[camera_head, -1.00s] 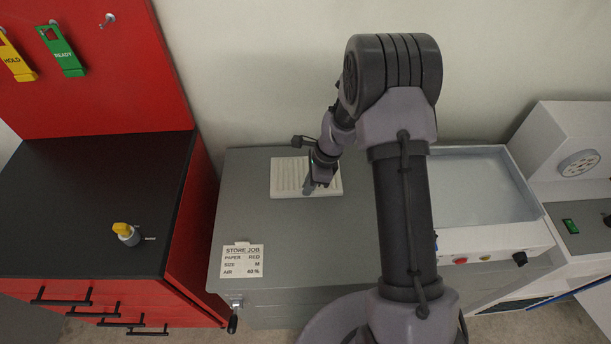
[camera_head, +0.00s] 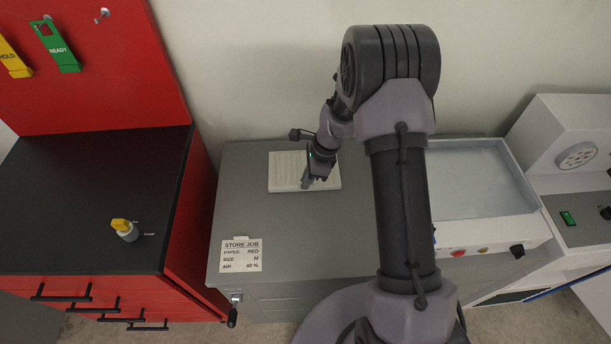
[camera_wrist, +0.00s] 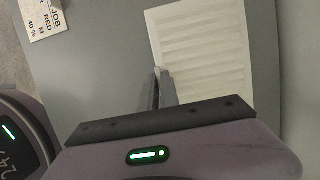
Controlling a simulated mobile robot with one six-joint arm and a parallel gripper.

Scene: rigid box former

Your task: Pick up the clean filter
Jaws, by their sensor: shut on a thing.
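The clean filter, a white pleated rectangular panel (camera_head: 290,168), is at the back of the grey cabinet top. It also shows in the wrist view (camera_wrist: 205,45). My gripper (camera_head: 306,184) is at the filter's front edge, pointing down. In the wrist view my gripper's fingers (camera_wrist: 162,75) are close together on the filter's near edge, shut on it. The filter looks flat on or just above the grey top; I cannot tell whether it is lifted.
The grey cabinet top (camera_head: 310,235) has free room in front of the filter. A "STORE JOB" card (camera_head: 241,255) lies at its front left. A white tray (camera_head: 470,180) is to the right. A yellow-topped valve (camera_head: 124,230) stands on the black bench (camera_head: 60,200) at left.

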